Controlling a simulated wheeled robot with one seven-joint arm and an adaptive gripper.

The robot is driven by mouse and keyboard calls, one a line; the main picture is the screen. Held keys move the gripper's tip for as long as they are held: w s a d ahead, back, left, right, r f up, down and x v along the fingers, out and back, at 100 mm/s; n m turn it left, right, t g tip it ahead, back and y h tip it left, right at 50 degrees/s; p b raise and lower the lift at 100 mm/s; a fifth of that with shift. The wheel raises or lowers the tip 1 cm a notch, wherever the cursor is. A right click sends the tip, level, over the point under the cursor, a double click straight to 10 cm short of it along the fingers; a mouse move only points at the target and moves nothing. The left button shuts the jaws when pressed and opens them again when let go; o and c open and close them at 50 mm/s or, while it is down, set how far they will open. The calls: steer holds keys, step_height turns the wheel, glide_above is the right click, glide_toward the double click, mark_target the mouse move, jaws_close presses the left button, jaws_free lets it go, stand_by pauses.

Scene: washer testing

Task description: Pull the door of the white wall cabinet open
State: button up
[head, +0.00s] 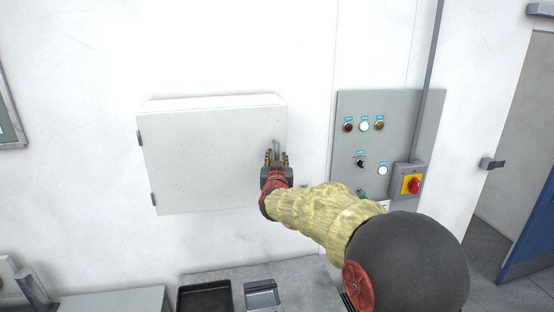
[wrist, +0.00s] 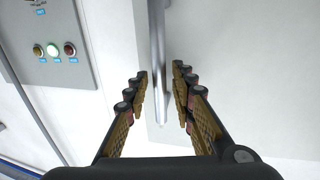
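The white wall cabinet (head: 205,155) hangs on the wall with its door shut. Its hinges are on the left edge and its upright metal handle (head: 276,147) is near the right edge. My gripper (head: 276,157) is in front of the door at the handle's lower part. In the wrist view the handle (wrist: 157,50) runs down between the two fingers of my gripper (wrist: 162,95). The fingers are apart, with visible gaps on both sides of the handle, and I see no grip on it. The cabinet door (wrist: 240,60) fills the right of the wrist view.
A grey control panel (head: 346,125) with lamps and a red switch (head: 413,185) is on the wall to the right. Below are a black tray (head: 204,297), a grey tray (head: 262,296) and a grey surface. A blue-edged door (head: 530,235) stands at far right.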

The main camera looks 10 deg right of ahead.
jaws_close()
stand_by(0.7)
